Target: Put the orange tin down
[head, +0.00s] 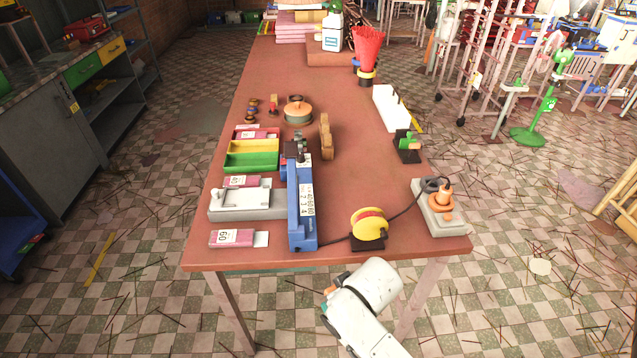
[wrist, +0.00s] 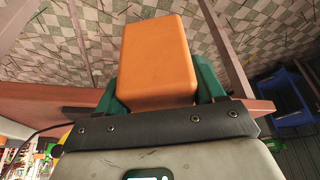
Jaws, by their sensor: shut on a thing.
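The orange tin (wrist: 157,65) is a smooth block with rounded edges. In the wrist view it sits between the dark green fingers of my gripper (wrist: 158,85), which are shut on its two sides. In the head view a small bit of orange (head: 331,289) and green shows at the end of my white arm, just in front of the table's near edge. The rest of the tin is hidden there by the arm. The tin is held in the air, clear of the tabletop (head: 352,195).
Near the front edge stand a blue device (head: 303,215), a yellow reel (head: 368,226), a grey box with an orange top (head: 440,208) and a pink card box (head: 232,238). A green and yellow tray (head: 252,160) is further left. The table's middle right is fairly clear.

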